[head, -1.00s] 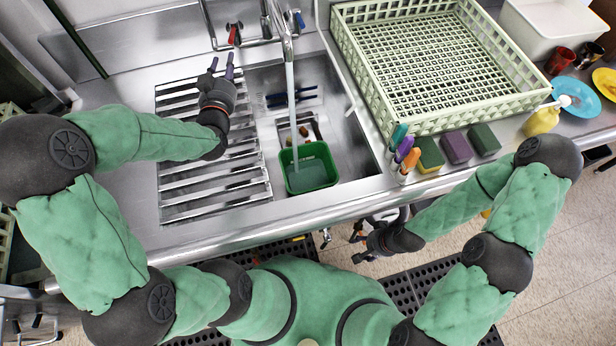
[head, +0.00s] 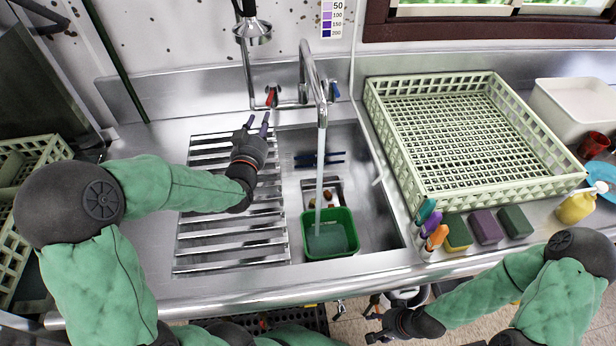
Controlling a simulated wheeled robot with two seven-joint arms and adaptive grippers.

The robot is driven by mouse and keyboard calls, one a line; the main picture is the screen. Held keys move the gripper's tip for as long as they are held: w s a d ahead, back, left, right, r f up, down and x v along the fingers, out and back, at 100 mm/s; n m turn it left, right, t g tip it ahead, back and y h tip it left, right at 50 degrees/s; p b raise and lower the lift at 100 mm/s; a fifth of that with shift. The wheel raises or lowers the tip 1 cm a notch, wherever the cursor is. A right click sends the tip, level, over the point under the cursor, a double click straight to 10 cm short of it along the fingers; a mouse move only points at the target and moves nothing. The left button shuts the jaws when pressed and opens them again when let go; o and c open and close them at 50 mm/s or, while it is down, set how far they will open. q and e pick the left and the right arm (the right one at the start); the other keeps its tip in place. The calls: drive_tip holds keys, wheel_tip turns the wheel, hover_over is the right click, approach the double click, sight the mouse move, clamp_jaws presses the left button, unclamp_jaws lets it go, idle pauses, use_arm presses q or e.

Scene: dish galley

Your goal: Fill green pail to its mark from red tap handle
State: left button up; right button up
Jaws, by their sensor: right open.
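The green pail (head: 349,246) stands in the sink basin, below the spout (head: 321,88). A stream of water (head: 319,165) runs from the spout into it, and water shows inside; I cannot make out a mark. The red tap handle (head: 271,97) is on the left of the faucet at the back wall, and a blue handle (head: 335,91) is on the right. My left gripper (head: 257,121) is over the drainboard, just short of the red handle and apart from it, its fingertips spread and empty. My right gripper (head: 372,325) is open and empty, low in front of the counter edge.
A slatted drainboard (head: 215,226) lies left of the basin. A pale green dish rack (head: 480,195) stands on the right, with sponges (head: 485,227) and colored markers (head: 427,211) in front of it. A sprayer head (head: 253,32) hangs above the faucet.

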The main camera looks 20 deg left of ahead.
sight(269, 98)
use_arm(q)
drive_tip(key=b+x, duration=0.2)
drive_tip(key=x, duration=0.9)
drive_tip(key=shift+c, duration=0.2)
clamp_jaws()
